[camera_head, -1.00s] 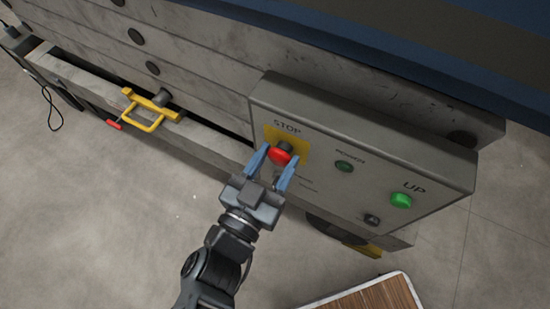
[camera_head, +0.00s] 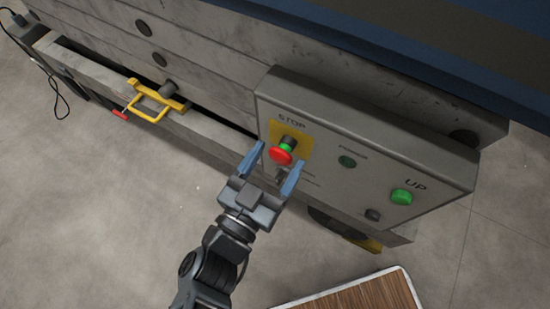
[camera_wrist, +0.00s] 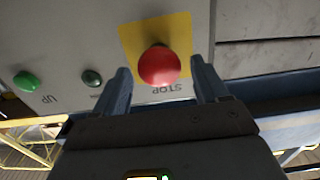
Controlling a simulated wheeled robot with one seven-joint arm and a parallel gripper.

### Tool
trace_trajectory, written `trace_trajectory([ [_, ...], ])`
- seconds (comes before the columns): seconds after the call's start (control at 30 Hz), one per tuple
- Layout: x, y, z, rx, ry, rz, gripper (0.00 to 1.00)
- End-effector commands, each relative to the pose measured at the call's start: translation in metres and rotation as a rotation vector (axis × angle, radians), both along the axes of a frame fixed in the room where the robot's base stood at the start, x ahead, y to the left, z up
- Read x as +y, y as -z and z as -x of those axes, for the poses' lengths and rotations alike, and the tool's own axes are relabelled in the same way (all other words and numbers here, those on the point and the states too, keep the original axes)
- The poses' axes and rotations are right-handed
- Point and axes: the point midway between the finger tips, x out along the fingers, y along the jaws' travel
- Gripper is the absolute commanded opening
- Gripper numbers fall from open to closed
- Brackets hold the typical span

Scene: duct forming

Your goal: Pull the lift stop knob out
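The red stop knob (camera_head: 281,155) stands out from the yellow STOP plate (camera_head: 304,143) on the grey control box. A green band (camera_head: 289,142) shows on its stem, between the red head and the plate. My gripper (camera_head: 278,159) is open, its blue fingers pointing at the panel. In the wrist view the red knob (camera_wrist: 159,66) sits between the fingertips, with a visible gap on each side, so the fingers are not closed on it.
A yellow handle (camera_head: 152,103) is on the lift at left. A wood-topped surface (camera_head: 365,297) lies below.

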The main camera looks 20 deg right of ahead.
Motion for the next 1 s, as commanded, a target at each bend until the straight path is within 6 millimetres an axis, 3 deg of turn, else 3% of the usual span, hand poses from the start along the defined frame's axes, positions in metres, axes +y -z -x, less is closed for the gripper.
trace_trajectory([
  [0.33, 0.004, 0.000, 0.004, 0.001, -0.001, -0.001, 0.75],
  [0.7, 0.044, 0.001, 0.043, 0.001, -0.003, -0.001, 0.75],
  [1.0, 0.055, 0.000, 0.056, 0.000, 0.000, 0.000, 0.75],
])
